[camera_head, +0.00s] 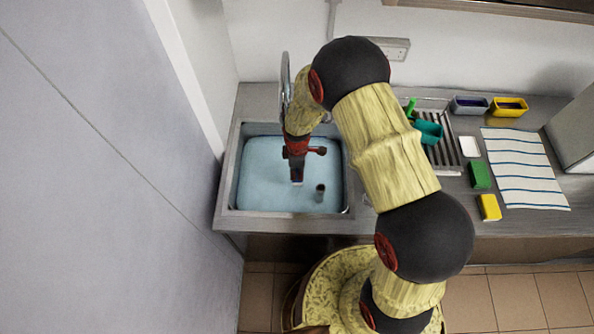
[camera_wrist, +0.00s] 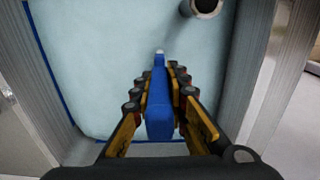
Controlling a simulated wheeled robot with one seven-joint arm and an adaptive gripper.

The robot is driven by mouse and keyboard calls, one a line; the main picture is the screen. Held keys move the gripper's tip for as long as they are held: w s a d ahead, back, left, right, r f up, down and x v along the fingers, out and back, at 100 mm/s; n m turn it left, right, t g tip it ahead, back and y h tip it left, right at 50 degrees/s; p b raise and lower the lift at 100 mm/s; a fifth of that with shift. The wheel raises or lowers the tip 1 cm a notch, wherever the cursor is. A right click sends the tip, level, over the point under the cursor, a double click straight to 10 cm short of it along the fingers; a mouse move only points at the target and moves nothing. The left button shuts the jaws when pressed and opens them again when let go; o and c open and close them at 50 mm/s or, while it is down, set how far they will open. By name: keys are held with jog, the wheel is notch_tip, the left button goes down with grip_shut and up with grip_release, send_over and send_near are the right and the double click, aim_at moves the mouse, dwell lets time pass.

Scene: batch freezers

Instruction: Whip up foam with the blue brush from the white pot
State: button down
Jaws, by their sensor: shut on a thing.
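My gripper (camera_head: 297,180) points down over the sink and is shut on the blue brush; the wrist view shows the gripper (camera_wrist: 160,78) closed around it from both sides. The blue brush (camera_wrist: 159,112) has a wide handle near my palm and a narrow end pointing away, with a small pale tip. The brush is hard to make out in the head view. The sink (camera_head: 232,190) holds a pale blue liquid (camera_head: 265,185), also in the wrist view (camera_wrist: 95,60). I cannot tell whether the brush tip touches the liquid. I cannot make out a white pot in either view.
A dark upright tube (camera_head: 320,190) stands in the sink, right of my gripper. On the right counter are a teal cup (camera_head: 428,131) on a drying rack, a green sponge (camera_head: 480,174), a yellow sponge (camera_head: 489,207) and a striped cloth (camera_head: 525,170). A wall is close left.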

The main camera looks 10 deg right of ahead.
jog(key=shift+f+b, duration=1.3)
jog(key=shift+f, duration=0.7)
jog(key=shift+w, duration=0.2)
